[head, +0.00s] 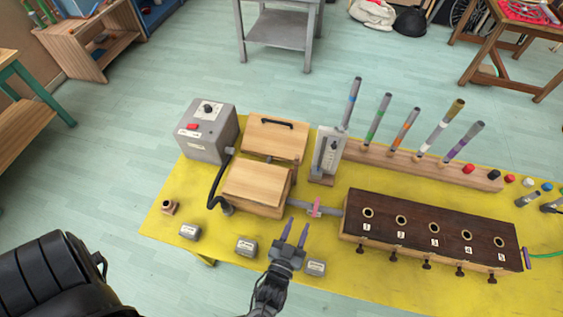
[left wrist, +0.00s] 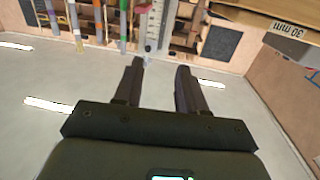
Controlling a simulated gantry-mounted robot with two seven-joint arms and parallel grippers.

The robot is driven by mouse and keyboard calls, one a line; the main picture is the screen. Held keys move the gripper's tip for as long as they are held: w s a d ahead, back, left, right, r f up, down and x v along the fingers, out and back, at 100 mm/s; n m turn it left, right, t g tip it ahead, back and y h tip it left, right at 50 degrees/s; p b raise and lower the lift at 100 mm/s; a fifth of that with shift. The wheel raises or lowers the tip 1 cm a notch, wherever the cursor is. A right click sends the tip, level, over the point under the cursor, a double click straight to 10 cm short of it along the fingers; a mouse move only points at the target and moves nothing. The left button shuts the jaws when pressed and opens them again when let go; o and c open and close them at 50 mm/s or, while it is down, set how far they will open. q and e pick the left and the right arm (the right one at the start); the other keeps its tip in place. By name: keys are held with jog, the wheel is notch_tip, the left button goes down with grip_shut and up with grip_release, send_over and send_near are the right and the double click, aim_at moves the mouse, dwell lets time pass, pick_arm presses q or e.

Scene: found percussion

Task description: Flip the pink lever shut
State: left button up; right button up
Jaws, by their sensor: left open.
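The pink lever (head: 316,207) sits on a grey pipe (head: 332,210) in the head view, between the light wooden box (head: 255,187) and the dark-topped block with numbered holes (head: 430,231). It looks set crosswise to the pipe. My left gripper (head: 297,222) is open and empty, just left of and nearer than the lever, with its fingers pointing toward the pipe. A small gap shows between the fingers and the lever. My right gripper is not in view.
A grey control box (head: 207,133) with a black hose stands at the left on the yellow table (head: 160,222). A gauge stand (head: 328,155) and a rack of coloured tubes (head: 375,158) stand behind the pipe. Small grey blocks (head: 247,247) lie along the front edge.

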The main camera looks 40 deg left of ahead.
pick_arm(q)
jog(key=a+r+g+h+p, duration=0.2)
jog(key=a+r+p, duration=0.1)
jog(key=r+p, duration=0.7)
jog(key=a+r+m+g+h+p, duration=0.1)
jog(key=a+r+g+h+p, duration=0.1)
jog(key=r+p, duration=0.8)
notch_tip(320, 180, up, 3)
jog(key=shift+w+a+r+h, duration=0.2)
jog(key=shift+a+h, duration=0.1)
jog(key=shift+a, duration=0.45)
notch_tip(320, 180, up, 5)
jog(key=s+m+g+h+p, duration=0.2)
jog(key=p, duration=0.1)
jog(key=s+d+m+g, duration=0.1)
jog(key=s+m+g, duration=0.2)
jog(key=s+g, duration=0.3)
jog(key=s, duration=0.3)
jog(key=shift+d+f+g, duration=0.2)
jog(key=shift+f+g, duration=0.1)
